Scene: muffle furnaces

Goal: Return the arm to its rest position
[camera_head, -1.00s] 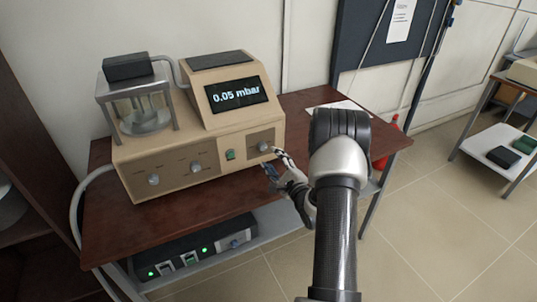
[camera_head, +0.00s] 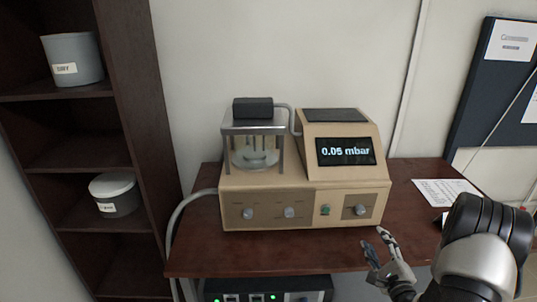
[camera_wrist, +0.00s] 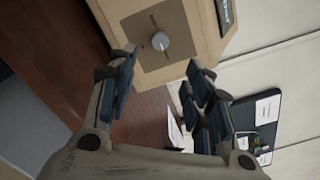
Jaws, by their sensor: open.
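My gripper (camera_head: 378,246) is open and empty at the lower right of the head view, in front of the beige vacuum instrument (camera_head: 300,205). In that view its fingertips appear just below the instrument's right-hand knob (camera_head: 362,210). In the wrist view the open fingers of my gripper (camera_wrist: 165,95) frame empty space, with the knob (camera_wrist: 159,41) beyond them and apart. The instrument's display (camera_head: 345,151) reads 0.05 mbar. My forearm leaves the head view at the bottom right.
The instrument stands on a dark wooden table (camera_head: 205,250). A black device (camera_head: 267,290) with a green light sits below it. A dark shelf (camera_head: 140,130) with grey tubs (camera_head: 73,60) stands at left. A paper sheet (camera_head: 446,192) lies at the table's right.

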